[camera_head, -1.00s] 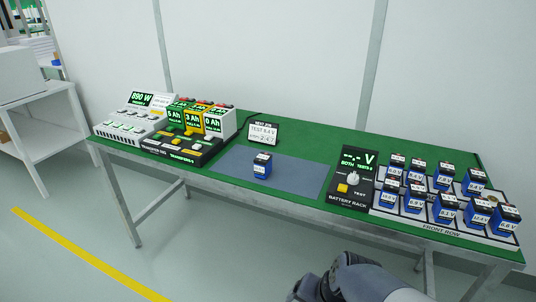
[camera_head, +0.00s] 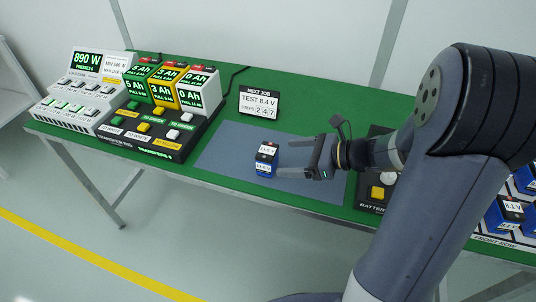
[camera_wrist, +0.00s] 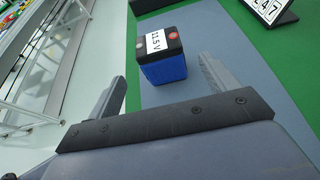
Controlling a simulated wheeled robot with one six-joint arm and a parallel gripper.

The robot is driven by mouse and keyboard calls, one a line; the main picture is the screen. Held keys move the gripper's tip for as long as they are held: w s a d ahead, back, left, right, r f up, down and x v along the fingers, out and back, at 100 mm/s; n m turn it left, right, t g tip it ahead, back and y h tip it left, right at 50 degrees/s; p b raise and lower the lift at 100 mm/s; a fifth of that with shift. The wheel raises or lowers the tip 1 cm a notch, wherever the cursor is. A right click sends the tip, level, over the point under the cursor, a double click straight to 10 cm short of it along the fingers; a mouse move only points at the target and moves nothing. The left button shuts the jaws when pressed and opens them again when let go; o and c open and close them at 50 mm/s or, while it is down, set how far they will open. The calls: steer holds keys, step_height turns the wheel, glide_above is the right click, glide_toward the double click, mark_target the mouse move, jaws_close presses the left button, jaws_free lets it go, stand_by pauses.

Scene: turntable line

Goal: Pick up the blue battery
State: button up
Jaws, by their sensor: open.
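A blue battery (camera_head: 265,160) with a black top and a white label stands upright on the grey-blue mat (camera_head: 222,155). Other blue batteries (camera_head: 507,215) stand in the rack at the right, partly hidden behind my arm.
A "NEXT JOB" sign (camera_head: 260,103) reading "TEST 8.4 V" stands behind the mat. The transfer console (camera_head: 150,132) with buttons and coloured displays is at the left. The tester panel (camera_head: 374,200) with a yellow button is partly hidden by my arm. The mat around the battery is clear.

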mark_target(276, 157)
steer(key=shift+b+x, duration=0.3)
steer(key=shift+x, duration=3.55)
steer(key=shift+w+d+f, duration=0.1)
steer(key=shift+c, duration=0.4)
steer(key=c, duration=1.2)
